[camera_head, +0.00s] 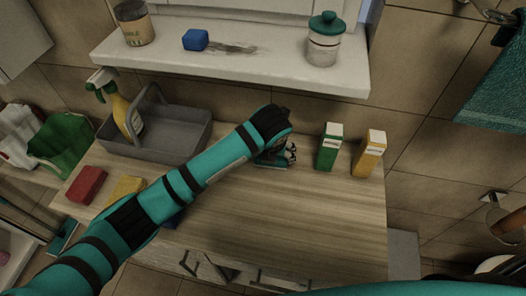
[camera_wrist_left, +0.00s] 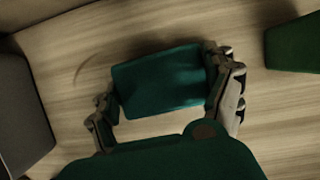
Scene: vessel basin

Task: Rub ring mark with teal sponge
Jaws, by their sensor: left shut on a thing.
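A teal sponge (camera_wrist_left: 160,80) lies between the fingers of my left gripper (camera_wrist_left: 168,100), which is shut on it. In the head view the sponge (camera_head: 268,164) shows only in part under my left gripper (camera_head: 280,155), at the wooden counter near its back edge. A thin dark curved mark (camera_wrist_left: 90,62), part of a ring, shows on the wood just to the left of the sponge in the left wrist view. The rest of the ring is hidden. I cannot tell for certain whether the sponge touches the wood. My right gripper is not in view.
A green carton (camera_head: 328,147) and a yellow carton (camera_head: 369,153) stand to the right. A grey caddy (camera_head: 180,140) with a spray bottle (camera_head: 125,115) stands left. Red (camera_head: 86,185) and yellow (camera_head: 124,191) sponges lie front left. A shelf (camera_head: 280,62) overhangs the back. The counter's front right is clear.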

